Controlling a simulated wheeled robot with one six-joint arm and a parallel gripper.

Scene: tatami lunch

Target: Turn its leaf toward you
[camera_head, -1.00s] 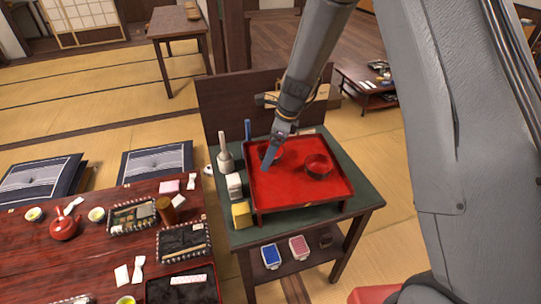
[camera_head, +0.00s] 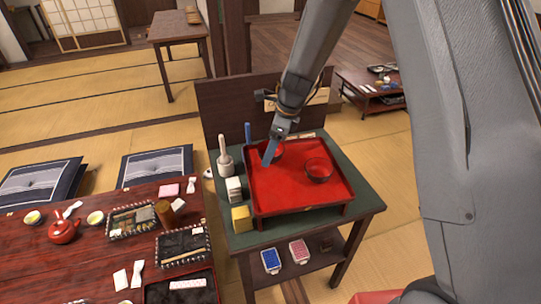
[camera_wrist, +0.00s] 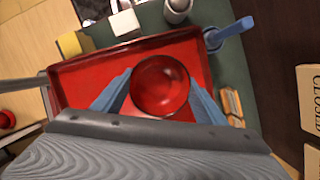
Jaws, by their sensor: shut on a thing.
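A red lacquer bowl (camera_wrist: 160,85) sits between the two blue fingers of my gripper (camera_wrist: 160,76) in the wrist view, and the fingers are shut on its sides. In the head view my gripper (camera_head: 269,156) is over the far left part of the red tray (camera_head: 295,201), with that bowl (camera_head: 277,152) partly hidden behind it. No leaf can be made out on the bowl. A second red bowl (camera_head: 319,170) stands on the tray to the right, apart from my gripper. Whether the held bowl touches the tray is unclear.
Along the tray's left stand a yellow block (camera_head: 241,218), a white block (camera_head: 234,189) and a grey-white handled object (camera_head: 225,160). A blue upright object (camera_head: 248,133) is at the far left corner. The tray's front half is clear. A "CLOSED" sign (camera_wrist: 314,95) shows in the wrist view.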

